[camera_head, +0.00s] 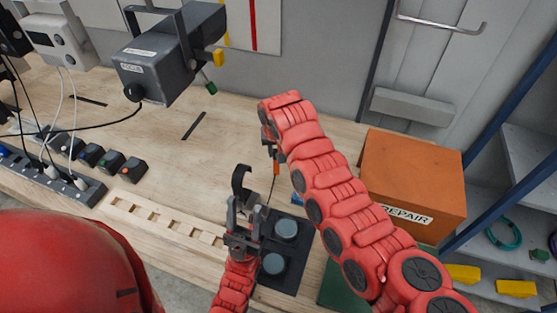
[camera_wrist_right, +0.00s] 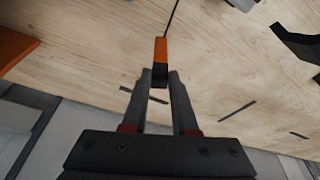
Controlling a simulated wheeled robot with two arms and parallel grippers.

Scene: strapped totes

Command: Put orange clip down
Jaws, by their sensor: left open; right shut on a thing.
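The orange clip (camera_head: 276,168) hangs from my right gripper (camera_head: 271,145) above the wooden bench. In the right wrist view my right gripper (camera_wrist_right: 160,82) is shut on the dark end of the orange clip (camera_wrist_right: 161,50). A thin dark lead runs from the clip's far end. My left gripper (camera_head: 244,205) is open, low in the head view, beside a black plate with two round grey pads. A dark curved hook (camera_head: 240,178) shows just above it; whether they touch I cannot tell.
An orange REPAIR box (camera_head: 412,180) stands at the right. A slotted wooden strip (camera_head: 160,220) lies left of my left gripper. The bench's middle (camera_head: 190,165) is largely clear.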

